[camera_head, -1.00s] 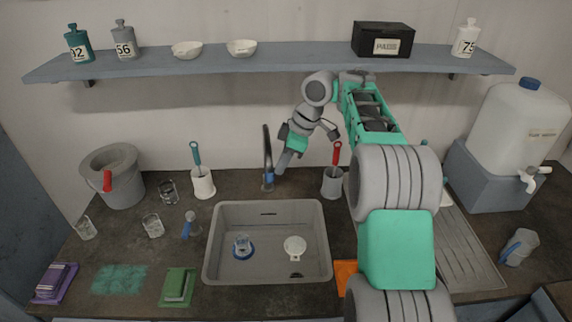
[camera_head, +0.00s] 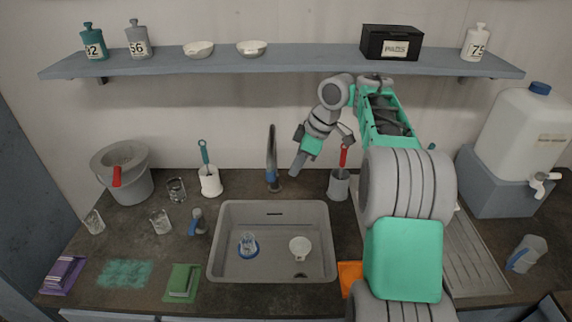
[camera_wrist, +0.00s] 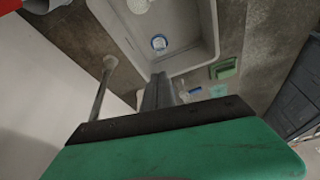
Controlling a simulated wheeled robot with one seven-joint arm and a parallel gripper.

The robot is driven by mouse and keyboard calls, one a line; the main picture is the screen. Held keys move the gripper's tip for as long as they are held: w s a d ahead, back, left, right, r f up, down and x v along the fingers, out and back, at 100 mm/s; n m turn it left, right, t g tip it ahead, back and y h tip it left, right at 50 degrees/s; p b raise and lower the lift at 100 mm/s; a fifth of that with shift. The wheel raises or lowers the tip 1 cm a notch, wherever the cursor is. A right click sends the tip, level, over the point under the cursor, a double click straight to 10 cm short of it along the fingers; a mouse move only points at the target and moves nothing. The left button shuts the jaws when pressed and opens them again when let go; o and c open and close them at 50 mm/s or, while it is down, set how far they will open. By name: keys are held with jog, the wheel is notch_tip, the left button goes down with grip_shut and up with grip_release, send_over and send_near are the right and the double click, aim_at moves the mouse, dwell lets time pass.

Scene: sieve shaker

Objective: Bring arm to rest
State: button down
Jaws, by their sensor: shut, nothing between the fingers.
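My arm reaches up from the lower right and bends over the counter in the head view. My gripper (camera_head: 297,168) points down and left in the air near the wall, above the back edge of the sink (camera_head: 329,262) and to the right of the faucet (camera_head: 271,150). Its fingers are together and empty. In the wrist view the closed fingers (camera_wrist: 160,92) point toward the sink, which shows above them. The faucet's thin column (camera_wrist: 101,88) rises to the left of the fingers, apart from them.
A holder with a red-handled brush (camera_head: 339,185) stands close to my gripper. The sink holds a blue-based glass (camera_head: 248,244) and a white strainer-like piece (camera_head: 300,248). A shelf (camera_head: 280,62) with bottles, bowls and a black box runs above. A water tank (camera_head: 522,130) stands right.

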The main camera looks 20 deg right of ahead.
jog(key=p+v, duration=0.6)
jog(key=v, duration=0.4)
notch_tip(320, 180, down, 9)
jog(key=d+m, duration=0.2)
jog(key=m, duration=0.7)
jog(key=s+f+m+g+h, duration=0.1)
jog(key=s+f+m+h, duration=0.15)
jog(key=s, duration=0.55)
jog(key=s+f+m+h, duration=0.1)
jog(key=s+f+m, duration=0.25)
jog(key=s, duration=0.45)
jog(key=s+a+r, duration=0.2)
jog(key=s+a, duration=0.2)
jog(key=s, duration=0.3)
jog(key=w+a+r+n+t, duration=0.1)
jog(key=a+r+n+t, duration=0.1)
jog(key=a+r, duration=0.4)
jog(key=shift+a+r+t+b, duration=0.35)
jog(key=shift+r+t+b, duration=0.1)
jog(key=shift+r+t, duration=0.35)
